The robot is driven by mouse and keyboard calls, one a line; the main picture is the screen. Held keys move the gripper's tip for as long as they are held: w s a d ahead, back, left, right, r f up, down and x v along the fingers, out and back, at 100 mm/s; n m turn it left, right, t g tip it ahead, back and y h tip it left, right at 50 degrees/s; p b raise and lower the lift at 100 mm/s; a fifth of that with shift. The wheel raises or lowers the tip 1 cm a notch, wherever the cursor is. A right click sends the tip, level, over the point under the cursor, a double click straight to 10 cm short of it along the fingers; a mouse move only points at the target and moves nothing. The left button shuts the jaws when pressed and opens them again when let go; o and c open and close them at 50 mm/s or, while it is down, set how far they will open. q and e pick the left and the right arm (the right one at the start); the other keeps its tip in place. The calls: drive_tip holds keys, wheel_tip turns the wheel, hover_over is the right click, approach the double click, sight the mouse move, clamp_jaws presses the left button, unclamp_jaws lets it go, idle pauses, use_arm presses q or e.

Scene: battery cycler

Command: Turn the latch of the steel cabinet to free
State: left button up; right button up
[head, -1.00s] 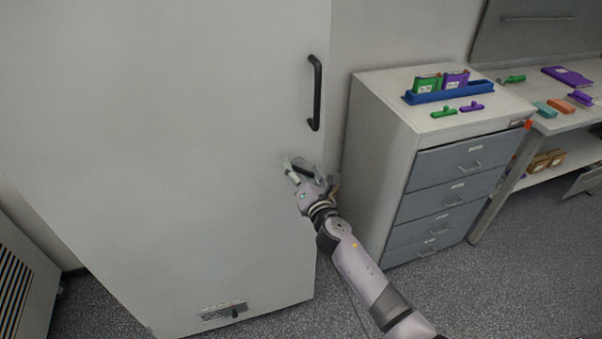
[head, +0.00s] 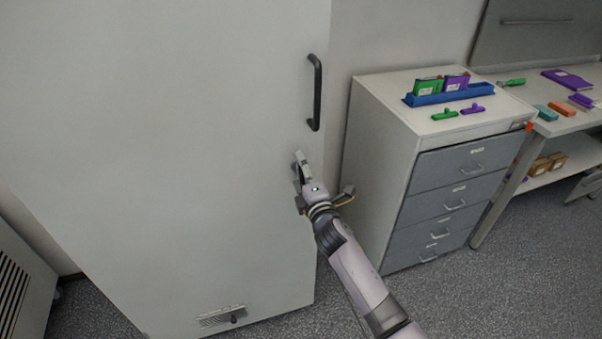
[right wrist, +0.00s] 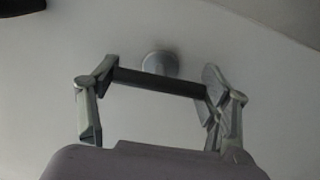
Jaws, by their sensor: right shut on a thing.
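The steel cabinet (head: 180,140) fills the left of the head view, its pale door facing me. The latch (right wrist: 160,81) is a dark bar in front of a round silver hub (right wrist: 160,63) in the right wrist view. My right gripper (head: 299,167) is at the door's right side, below the black door handle (head: 317,93). In the right wrist view my right gripper (right wrist: 160,84) has one finger at each end of the bar, shut on it. In the head view the gripper mostly hides the latch. My left gripper is not in view.
A drawer cabinet (head: 385,140) stands just right of my right wrist, with a blue rack (head: 450,94) and small green and purple items on top. A workbench (head: 560,122) is further right. A slotted grey unit (head: 18,260) stands at the lower left.

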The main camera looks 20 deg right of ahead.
drive_tip(key=shift+f+m, duration=0.1)
drive_tip(key=shift+m, duration=0.4)
drive_tip(key=o, duration=1.2)
drive_tip(key=shift+s, duration=0.1)
drive_tip(key=s, duration=1.1)
drive_tip(key=shift+s+d, duration=0.15)
drive_tip(key=shift+s, duration=0.25)
